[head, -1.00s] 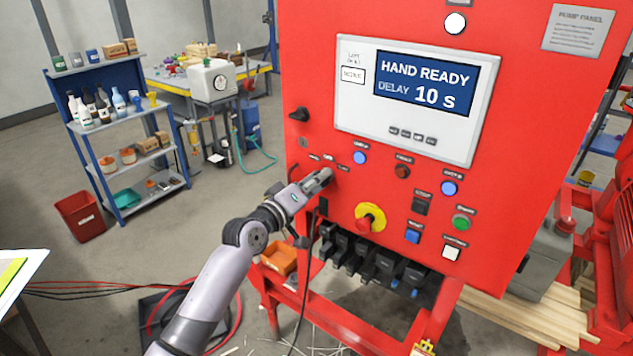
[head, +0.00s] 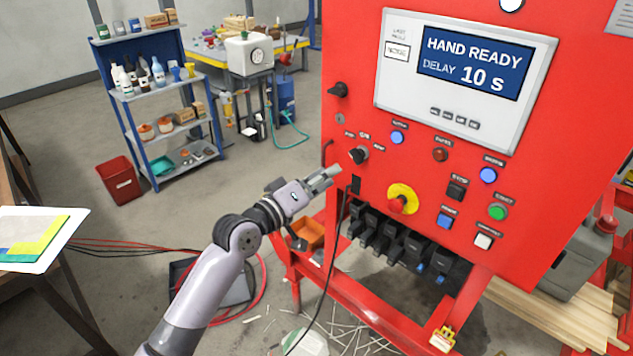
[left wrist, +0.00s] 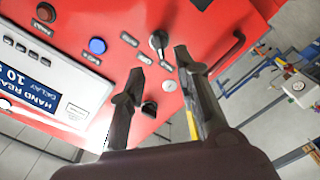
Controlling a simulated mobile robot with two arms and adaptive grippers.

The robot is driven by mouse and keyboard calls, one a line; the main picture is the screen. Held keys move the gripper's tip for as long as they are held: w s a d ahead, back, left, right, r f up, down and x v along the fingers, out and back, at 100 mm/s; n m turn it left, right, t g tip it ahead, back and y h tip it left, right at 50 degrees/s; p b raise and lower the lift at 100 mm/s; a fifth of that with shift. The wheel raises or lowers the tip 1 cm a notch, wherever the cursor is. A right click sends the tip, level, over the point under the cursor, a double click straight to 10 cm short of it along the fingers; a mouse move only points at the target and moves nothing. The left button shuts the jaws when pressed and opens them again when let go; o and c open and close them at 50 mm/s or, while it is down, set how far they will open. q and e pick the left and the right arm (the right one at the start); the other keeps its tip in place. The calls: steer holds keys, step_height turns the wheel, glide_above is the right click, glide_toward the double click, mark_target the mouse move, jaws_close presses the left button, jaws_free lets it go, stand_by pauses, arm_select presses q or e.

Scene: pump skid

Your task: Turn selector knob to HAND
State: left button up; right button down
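The selector knob (head: 358,155), black and silver, sits at the left of the red panel (head: 365,240), under three small labels too small to read surely. In the left wrist view the knob (left wrist: 158,42) shows beyond the fingertips. I cannot tell surely which label it points to. The display (head: 473,62) reads "HAND READY", "DELAY 10 s". My left gripper (head: 328,178) is below and left of the knob, apart from it. In the left wrist view its two fingers (left wrist: 161,64) are spread with nothing between them. My right gripper is not in view.
Another black knob (head: 339,90) is above the selector. A yellow-collared red button (head: 402,199) and several coloured buttons lie to its right. A black cable hangs by the panel's left edge.

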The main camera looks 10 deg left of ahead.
arm_select(q)
steer(key=v, duration=0.2)
steer(key=shift+s+a, duration=0.2)
steer(key=shift+s, duration=0.1)
